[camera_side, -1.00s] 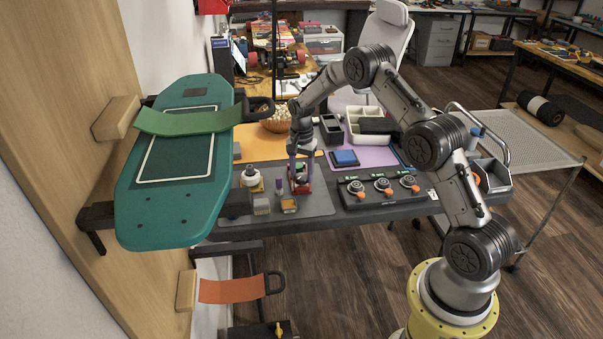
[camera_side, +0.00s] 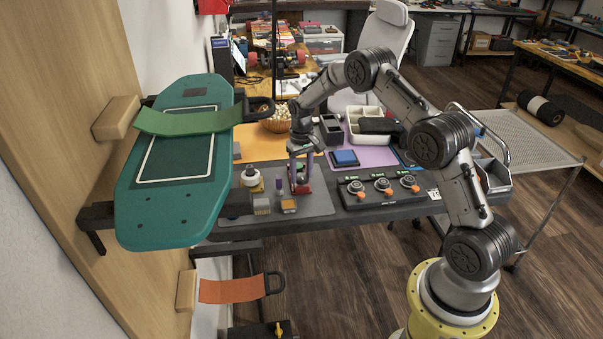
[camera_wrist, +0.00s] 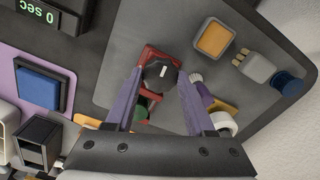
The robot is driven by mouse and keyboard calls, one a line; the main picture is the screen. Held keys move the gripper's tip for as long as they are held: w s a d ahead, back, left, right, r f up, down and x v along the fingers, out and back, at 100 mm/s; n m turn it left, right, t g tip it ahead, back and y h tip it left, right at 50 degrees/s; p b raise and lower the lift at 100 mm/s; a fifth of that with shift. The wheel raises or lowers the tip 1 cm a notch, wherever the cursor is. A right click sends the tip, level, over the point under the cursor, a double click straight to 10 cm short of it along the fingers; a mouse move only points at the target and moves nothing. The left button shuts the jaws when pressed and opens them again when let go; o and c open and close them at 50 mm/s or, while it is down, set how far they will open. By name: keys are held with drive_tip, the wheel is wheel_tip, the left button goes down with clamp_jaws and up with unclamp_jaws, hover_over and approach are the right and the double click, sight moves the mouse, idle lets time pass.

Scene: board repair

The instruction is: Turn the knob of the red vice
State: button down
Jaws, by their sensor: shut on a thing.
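The red vice (camera_wrist: 149,54) sits on the grey mat, near the top middle of the wrist view. Its round black knob (camera_wrist: 159,75) carries a white line mark. My gripper (camera_wrist: 158,82) has its two purple fingers on either side of the knob, shut on it. In the side view the red vice (camera_side: 303,188) shows small and partly hidden under my gripper (camera_side: 300,177). The lower part of the vice is largely covered by the fingers and knob. A green part (camera_wrist: 141,113) shows below the knob, between the fingers.
On the mat (camera_side: 318,204) near the vice are an orange-topped block (camera_wrist: 214,38), a grey connector (camera_wrist: 257,67), a blue-capped piece (camera_wrist: 287,83) and a white round piece (camera_wrist: 223,122). A panel with several dials (camera_side: 382,191) lies to the right, with a blue pad (camera_side: 345,157) behind.

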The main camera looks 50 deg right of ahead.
sight(301, 176)
drive_tip(key=n, duration=0.5)
drive_tip(key=shift+r+n, duration=0.1)
drive_tip(key=shift+n, duration=0.2)
drive_tip(key=n, duration=0.5)
drive_tip(key=shift+n, duration=0.3)
drive_tip(key=shift+c, duration=1.3)
unclamp_jaws()
wheel_tip(301, 176, up, 14)
